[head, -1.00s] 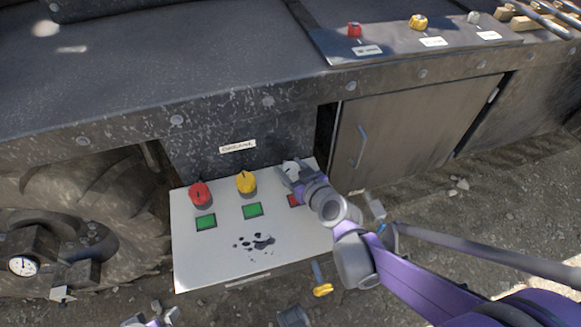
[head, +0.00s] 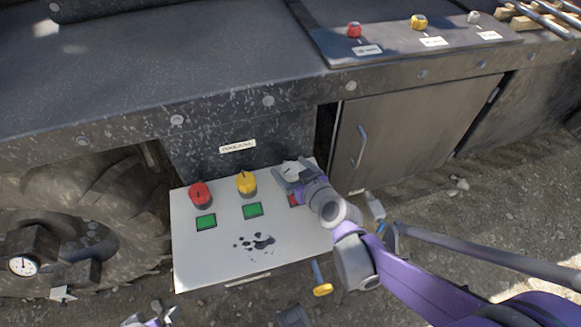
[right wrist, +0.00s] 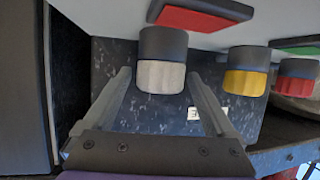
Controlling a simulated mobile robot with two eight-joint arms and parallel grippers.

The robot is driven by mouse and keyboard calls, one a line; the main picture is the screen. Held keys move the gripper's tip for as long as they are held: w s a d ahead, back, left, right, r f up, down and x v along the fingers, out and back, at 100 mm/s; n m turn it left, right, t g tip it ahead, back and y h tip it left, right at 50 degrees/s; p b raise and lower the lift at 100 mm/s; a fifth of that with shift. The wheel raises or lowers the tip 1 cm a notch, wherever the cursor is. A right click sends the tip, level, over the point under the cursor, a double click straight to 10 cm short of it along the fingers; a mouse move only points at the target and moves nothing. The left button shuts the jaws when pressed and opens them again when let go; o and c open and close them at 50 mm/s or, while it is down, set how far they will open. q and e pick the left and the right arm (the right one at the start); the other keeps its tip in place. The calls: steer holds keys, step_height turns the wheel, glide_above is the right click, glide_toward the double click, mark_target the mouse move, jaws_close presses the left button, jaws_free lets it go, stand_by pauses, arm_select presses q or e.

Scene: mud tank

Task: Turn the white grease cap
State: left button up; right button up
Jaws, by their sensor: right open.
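The white grease cap (head: 291,167) sits at the right end of a row of caps on a pale panel. In the right wrist view the white cap (right wrist: 161,77) has a ribbed side and a dark collar. My right gripper (head: 286,175) is at this cap. Its open fingers stand on either side of the cap, with a gap on each side in the right wrist view. A red square (right wrist: 203,18) lies beside the cap, partly hidden by my gripper in the head view. My left gripper (head: 152,321) is cut off at the bottom edge, its opening unclear.
A red cap (head: 200,192) and a yellow cap (head: 246,182) stand to the left, with green squares (head: 206,222) below them. Dark splatter marks the panel (head: 200,262). Red, yellow and white knobs sit on the upper ledge (head: 395,52). A cabinet door (head: 415,125) stands right.

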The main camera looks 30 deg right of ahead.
steer(key=p+v, duration=0.4)
steer(key=v, duration=0.5)
steer(key=shift+s+r, duration=0.35)
steer(key=shift+s, duration=0.4)
